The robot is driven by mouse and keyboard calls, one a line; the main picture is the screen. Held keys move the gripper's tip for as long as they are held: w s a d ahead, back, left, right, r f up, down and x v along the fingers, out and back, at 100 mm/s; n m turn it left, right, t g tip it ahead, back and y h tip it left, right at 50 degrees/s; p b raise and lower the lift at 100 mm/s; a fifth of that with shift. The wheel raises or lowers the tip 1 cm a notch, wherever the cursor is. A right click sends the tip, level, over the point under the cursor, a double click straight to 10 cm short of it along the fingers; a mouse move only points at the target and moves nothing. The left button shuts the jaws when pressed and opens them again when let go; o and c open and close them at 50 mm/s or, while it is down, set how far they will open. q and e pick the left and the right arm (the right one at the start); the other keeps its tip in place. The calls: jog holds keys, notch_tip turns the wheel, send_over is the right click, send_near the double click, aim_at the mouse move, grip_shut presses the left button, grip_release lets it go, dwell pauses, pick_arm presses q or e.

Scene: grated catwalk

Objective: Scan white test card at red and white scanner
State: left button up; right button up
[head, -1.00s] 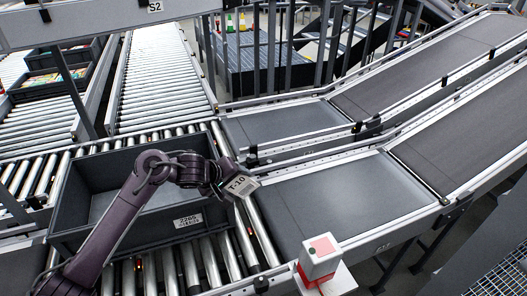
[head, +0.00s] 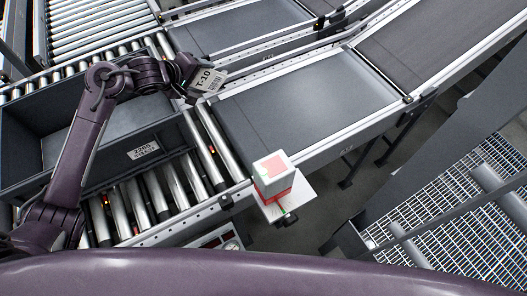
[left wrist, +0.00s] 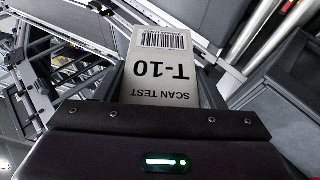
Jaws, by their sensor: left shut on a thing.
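In the left wrist view the card (left wrist: 163,70) sticks out past the gripper, with "SCAN TEST", "T-10" and the barcode facing the camera. The red and white scanner (head: 273,176) stands on a white plate at the conveyor's near edge, with a pinkish-red square on its top. The card is apart from it, above and to its left in the picture. My right gripper is not in view.
A dark grey tote (head: 20,163) with a printed label sits on the rollers at left, under my left arm. The dark belt (head: 290,105) between the card and scanner is bare. A grated catwalk (head: 450,225) lies at lower right.

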pick_arm(q)
jog(key=w+a, duration=0.2)
jog(key=w, duration=0.1)
jog(key=w+a, duration=0.1)
jog(key=shift+w+a+p, duration=0.25)
jog(key=shift+w+p, duration=0.1)
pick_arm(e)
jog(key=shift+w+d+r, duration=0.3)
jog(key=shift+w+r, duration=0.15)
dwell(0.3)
